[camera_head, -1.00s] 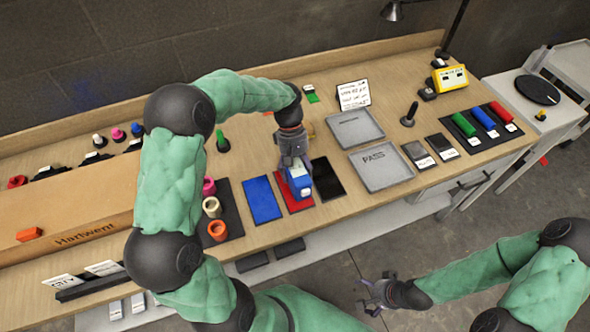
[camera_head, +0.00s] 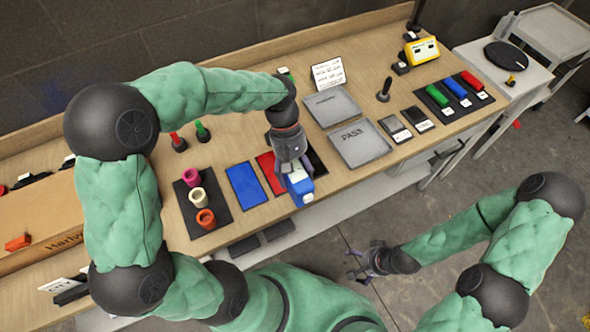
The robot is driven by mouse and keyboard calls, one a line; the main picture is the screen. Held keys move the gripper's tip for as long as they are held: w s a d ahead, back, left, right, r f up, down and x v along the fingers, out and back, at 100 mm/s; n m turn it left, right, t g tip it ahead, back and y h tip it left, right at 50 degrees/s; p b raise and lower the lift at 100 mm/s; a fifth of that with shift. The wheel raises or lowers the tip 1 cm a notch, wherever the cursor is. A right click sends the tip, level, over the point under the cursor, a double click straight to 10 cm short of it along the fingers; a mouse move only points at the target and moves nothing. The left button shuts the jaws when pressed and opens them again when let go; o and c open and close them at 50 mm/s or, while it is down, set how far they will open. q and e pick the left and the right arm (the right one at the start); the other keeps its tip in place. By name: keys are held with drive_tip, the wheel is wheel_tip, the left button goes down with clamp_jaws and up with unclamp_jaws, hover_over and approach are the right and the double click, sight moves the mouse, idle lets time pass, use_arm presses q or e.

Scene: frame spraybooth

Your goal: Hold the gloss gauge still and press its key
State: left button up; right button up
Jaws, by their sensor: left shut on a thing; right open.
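The gloss gauge (camera_head: 300,187) is a small blue block with a white upper part. My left gripper (camera_head: 293,170) is shut on it from above. The gauge shows at the bench's front edge, in front of the red panel (camera_head: 266,164) and the black panel. I cannot tell whether it is raised or touching the bench. Its key is not clearly visible, being small and partly behind the gripper. My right gripper (camera_head: 362,264) is open and empty, in front of the bench over the floor, apart from the gauge.
A blue panel (camera_head: 245,186) lies left of the red one. A dark mat (camera_head: 218,216) with several coloured rolls is further left. The grey PASS tray (camera_head: 378,152) and another grey tray (camera_head: 313,116) lie to the right. The floor (camera_head: 440,214) before the bench shows free room.

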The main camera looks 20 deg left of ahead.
use_arm(q)
drive_tip(key=shift+w+a+f+b, duration=0.7)
drive_tip(key=shift+w+a+f, duration=0.95)
drive_tip(key=shift+f, duration=0.45)
drive_tip(key=shift+w+a+f+b, duration=0.7)
drive_tip(key=shift+w+a+f, duration=0.8)
drive_tip(key=shift+a+f, duration=0.5)
drive_tip(key=shift+w+a+f+b, duration=0.7)
drive_tip(key=shift+w+a+f, duration=0.9)
drive_tip(key=shift+f, duration=0.6)
idle(1.7)
